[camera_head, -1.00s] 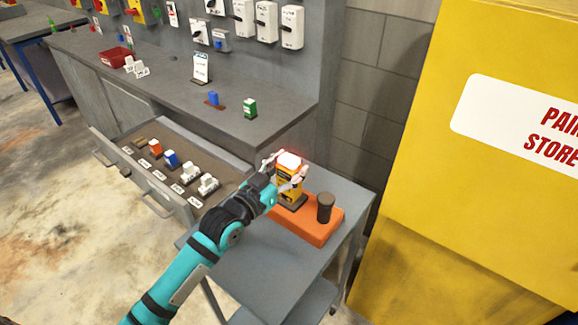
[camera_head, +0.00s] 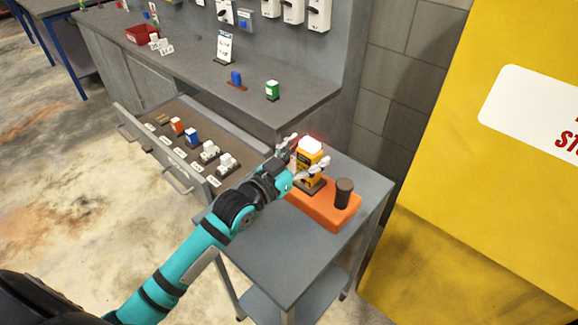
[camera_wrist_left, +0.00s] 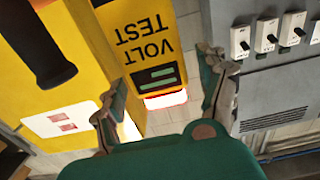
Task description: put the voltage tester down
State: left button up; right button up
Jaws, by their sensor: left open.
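The voltage tester (camera_head: 310,166) is yellow and black with a glowing white top edged in red. It stands upright in a dark holder on the orange block (camera_head: 325,212), on a grey cart. My left gripper (camera_head: 309,150) is open, with one finger on either side of the tester near its top. In the left wrist view, the tester (camera_wrist_left: 145,45) shows its "VOLT TEST" lettering upside down between the open fingers (camera_wrist_left: 165,78). I cannot tell whether either finger touches it. My right gripper is not in view.
A dark cylinder (camera_head: 343,192) stands on the block's right end. The grey cart (camera_head: 262,238) has bare room in front. An open drawer (camera_head: 165,172) with several small blocks is to the left, below the workbench (camera_head: 190,62). A yellow cabinet (camera_head: 480,210) stands right.

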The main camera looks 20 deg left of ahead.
pick_arm(q)
jog(key=b+v, duration=0.1)
jog(key=v, duration=0.9)
jog(key=shift+s, duration=0.4)
jog(key=shift+a, duration=0.1)
